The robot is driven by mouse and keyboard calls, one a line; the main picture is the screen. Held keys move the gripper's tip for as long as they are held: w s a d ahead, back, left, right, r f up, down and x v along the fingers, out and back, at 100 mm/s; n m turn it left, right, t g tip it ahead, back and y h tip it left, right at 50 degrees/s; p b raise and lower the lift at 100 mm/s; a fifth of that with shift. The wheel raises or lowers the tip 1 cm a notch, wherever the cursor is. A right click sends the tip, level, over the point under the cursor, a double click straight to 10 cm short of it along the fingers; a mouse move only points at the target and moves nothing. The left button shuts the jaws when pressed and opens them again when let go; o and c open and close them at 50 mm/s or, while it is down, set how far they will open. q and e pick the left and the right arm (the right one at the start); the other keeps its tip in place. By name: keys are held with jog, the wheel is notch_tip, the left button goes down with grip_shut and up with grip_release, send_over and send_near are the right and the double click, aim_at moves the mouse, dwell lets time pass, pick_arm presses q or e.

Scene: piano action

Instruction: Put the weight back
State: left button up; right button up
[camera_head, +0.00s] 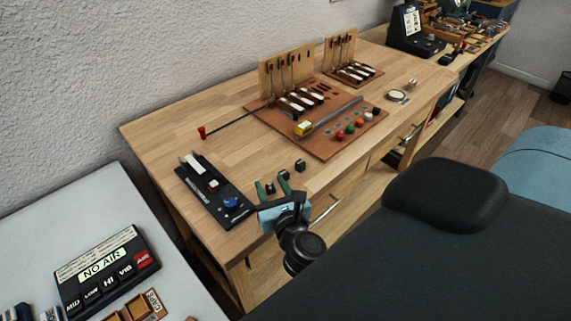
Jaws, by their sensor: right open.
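My right gripper (273,190) is over the front left part of the wooden bench, with its two green fingers apart. A small black block (270,188) shows between the fingertips; I cannot tell whether they touch it. Another small black block (300,166) sits on the bench just beyond, to the right. Which block is the weight is not clear. A black device (207,196) with a pale key, a small block on top and a blue knob (231,203) lies left of the gripper. My left gripper is not in view.
A brown board (325,148) behind holds key pieces, a yellow block (303,128), a metal bar and several coloured knobs. A red-handled tool (203,132) lies left of it. Bare bench top (240,150) lies between board and device. A "NO AIR" panel (105,268) is at lower left.

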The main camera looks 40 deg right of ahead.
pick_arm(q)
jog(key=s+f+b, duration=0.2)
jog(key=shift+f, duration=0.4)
pick_arm(e)
jog(key=v, duration=1.1)
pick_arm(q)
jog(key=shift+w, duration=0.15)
pick_arm(e)
jog(key=shift+d+r, duration=0.1)
